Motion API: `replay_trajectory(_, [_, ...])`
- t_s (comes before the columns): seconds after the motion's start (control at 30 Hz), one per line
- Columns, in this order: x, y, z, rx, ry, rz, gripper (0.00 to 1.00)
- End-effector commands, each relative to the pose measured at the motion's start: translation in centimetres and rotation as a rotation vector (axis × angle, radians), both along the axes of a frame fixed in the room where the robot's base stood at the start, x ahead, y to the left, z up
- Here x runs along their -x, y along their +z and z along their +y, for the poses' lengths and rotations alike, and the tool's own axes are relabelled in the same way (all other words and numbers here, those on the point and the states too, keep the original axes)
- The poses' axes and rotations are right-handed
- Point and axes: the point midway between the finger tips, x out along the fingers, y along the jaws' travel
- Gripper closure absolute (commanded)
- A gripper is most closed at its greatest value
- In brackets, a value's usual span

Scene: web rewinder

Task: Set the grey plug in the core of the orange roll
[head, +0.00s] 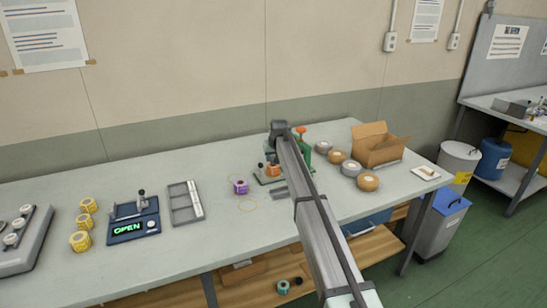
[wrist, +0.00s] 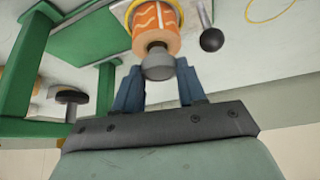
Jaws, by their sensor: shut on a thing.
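The orange roll (wrist: 156,18) with pale markings is at the top of the wrist view. It also shows as a small orange patch beside my arm in the head view (head: 273,170). The grey plug (wrist: 158,64) is a short round piece between my fingertips, at the end of the roll that faces my gripper. My gripper (wrist: 159,78) has its blue fingers shut on the plug. The plug's outer face lines up with the roll's middle and overlaps it in view. I cannot tell whether it is inside the core. In the head view my arm hides the gripper and plug.
A green frame (wrist: 40,65) and a black knob (wrist: 211,40) stand close to the gripper. A purple roll (head: 240,187) lies left of the station. Several grey and tan rolls (head: 368,182) and an open carton (head: 378,150) are at right. The front middle of the table is clear.

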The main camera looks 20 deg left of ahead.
Motion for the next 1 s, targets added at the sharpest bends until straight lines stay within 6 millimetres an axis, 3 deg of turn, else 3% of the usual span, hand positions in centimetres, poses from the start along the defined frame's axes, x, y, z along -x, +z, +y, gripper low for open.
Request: replay_trajectory(1.0, [0.01,-1.04,-0.01,0.000,0.000,0.000,0.82])
